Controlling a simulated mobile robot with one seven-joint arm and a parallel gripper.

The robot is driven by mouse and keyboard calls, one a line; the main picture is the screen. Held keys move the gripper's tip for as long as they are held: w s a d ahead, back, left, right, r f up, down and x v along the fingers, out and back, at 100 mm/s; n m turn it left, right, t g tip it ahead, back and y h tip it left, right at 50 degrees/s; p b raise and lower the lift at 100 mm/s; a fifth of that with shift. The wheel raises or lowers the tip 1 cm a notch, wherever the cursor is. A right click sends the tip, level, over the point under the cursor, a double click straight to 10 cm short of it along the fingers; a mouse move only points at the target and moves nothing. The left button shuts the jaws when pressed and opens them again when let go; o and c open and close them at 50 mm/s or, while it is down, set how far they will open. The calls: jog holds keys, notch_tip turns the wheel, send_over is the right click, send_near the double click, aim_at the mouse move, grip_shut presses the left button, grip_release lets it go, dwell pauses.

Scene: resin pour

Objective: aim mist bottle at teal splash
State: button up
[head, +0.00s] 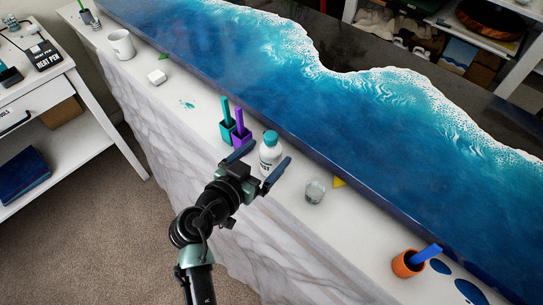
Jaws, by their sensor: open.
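A white bottle with a teal cap (269,158), the likely mist bottle, stands upright on the white counter. No nozzle can be made out on it. My gripper (271,152) is open, with one blue finger to the left of the bottle and one to the right. Whether either finger touches it I cannot tell.
A blue resin slab (330,110) runs behind. A white mug (121,44), white block (157,77) and orange cup (408,264) stand farther off.

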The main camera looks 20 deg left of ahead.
aim_at(278, 144)
jog(key=shift+p+x, duration=0.75)
jog(key=shift+x, duration=2.15)
jog(key=shift+r, duration=0.1)
grip_shut()
